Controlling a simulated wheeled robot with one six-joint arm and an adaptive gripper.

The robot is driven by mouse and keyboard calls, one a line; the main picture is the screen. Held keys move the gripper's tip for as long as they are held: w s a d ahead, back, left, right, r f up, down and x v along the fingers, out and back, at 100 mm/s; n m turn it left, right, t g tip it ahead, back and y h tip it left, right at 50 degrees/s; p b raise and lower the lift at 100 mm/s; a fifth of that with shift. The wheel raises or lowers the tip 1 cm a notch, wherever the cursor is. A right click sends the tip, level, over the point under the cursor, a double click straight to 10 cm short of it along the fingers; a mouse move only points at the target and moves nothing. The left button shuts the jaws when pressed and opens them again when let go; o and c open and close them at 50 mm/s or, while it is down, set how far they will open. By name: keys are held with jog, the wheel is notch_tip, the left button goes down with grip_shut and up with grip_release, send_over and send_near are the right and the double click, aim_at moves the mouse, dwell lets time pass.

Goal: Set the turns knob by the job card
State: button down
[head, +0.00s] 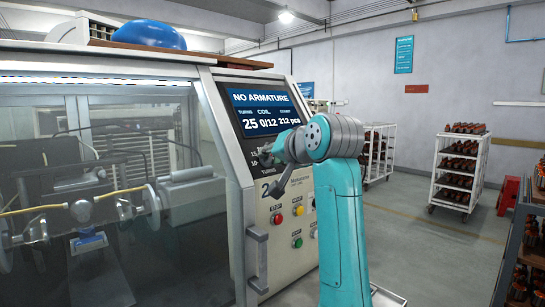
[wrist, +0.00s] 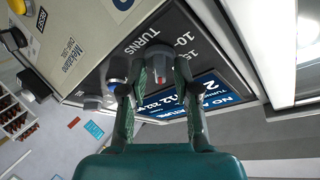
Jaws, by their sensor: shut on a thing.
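The winding machine's slanted panel carries a screen (head: 262,110) reading NO ARMATURE, turns 25, coil 0/12 and count 212 pcs. My gripper (head: 268,156) is at the panel just below the screen and covers the turns knob in the head view. In the wrist view my gripper (wrist: 160,68) has its two fingers on either side of the turns knob (wrist: 158,64), shut on it. I cannot make out a job card in either view.
The glazed winding chamber (head: 100,190) is at left. Wheeled racks (head: 461,165) stand at the back right. Floor beyond my arm is open.

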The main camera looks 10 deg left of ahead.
jog(key=n+y, duration=0.1)
jog(key=n, duration=0.1)
jog(key=n+y, duration=0.1)
jog(key=n, duration=0.2)
jog(key=shift+d+n+g, duration=0.1)
jog(key=shift+n+g, duration=0.2)
jog(key=shift+g, duration=0.1)
jog(key=n+g+y, duration=0.1)
jog(key=n, duration=0.3)
jog(key=shift+w, duration=0.1)
jog(key=n+g+y, duration=0.1)
jog(key=n+g, duration=0.1)
jog(key=n, duration=0.4)
jog(key=shift+n+g+y, duration=0.3)
jog(key=shift+n+g, duration=0.9)
jog(key=shift+n, duration=1.3)
jog(key=c, duration=1.2)
grip_release()
jog(key=shift+w, duration=0.1)
jog(key=shift+d, duration=0.15)
